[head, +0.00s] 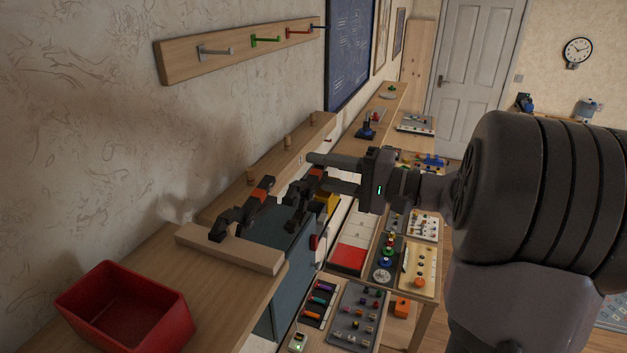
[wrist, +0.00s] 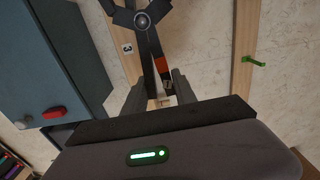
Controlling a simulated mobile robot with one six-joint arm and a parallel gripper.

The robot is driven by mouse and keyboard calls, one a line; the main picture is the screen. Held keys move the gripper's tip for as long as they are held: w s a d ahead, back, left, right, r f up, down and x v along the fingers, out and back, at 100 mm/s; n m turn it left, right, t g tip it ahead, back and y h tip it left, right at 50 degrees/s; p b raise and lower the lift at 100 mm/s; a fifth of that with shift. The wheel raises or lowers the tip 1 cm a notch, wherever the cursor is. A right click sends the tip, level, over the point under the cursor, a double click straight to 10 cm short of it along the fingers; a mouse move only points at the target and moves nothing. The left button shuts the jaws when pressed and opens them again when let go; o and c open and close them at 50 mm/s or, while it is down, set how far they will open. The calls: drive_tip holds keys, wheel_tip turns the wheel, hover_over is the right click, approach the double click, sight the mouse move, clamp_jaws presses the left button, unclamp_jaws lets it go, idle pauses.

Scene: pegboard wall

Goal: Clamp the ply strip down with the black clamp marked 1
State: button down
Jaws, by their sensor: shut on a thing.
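The pale ply strip (head: 250,256) lies along the end of the wooden bench in the head view. I cannot read a number on either clamp.
A red bin (head: 125,308) stands on the bench at front left. A blue-grey cabinet (head: 290,275) is below the held clamp. A wooden peg rail (head: 220,207) runs along the wall; a label 3 (wrist: 127,48) shows on wood. A hook rail (head: 185,62) is above.

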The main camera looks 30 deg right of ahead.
sight(315, 189)
drive_tip(key=shift+s+a, duration=0.35)
drive_tip(key=shift+s, duration=0.2)
drive_tip(key=shift+s+a+p, duration=0.25)
drive_tip(key=shift+s+a, duration=0.2)
drive_tip(key=shift+a, duration=0.2)
drive_tip(key=shift+s+a+p, duration=0.25)
drive_tip(key=shift+s+a, duration=0.15)
drive_tip(key=shift+a, duration=0.2)
drive_tip(key=shift+s+a+f+b, duration=0.15)
drive_tip(key=shift+s+a+b, duration=0.25)
drive_tip(key=shift+a, duration=0.1)
drive_tip(key=shift+s+a+b, duration=0.4)
drive_tip(key=shift+s+a, duration=0.2)
drive_tip(key=shift+a, duration=0.2)
drive_tip(key=shift+s+a+b, duration=0.4)
drive_tip(key=shift+s+a, duration=0.2)
drive_tip(key=shift+a, duration=0.2)
drive_tip(key=c, duration=1.3)
unclamp_jaws()
drive_tip(key=shift+o, duration=0.8)
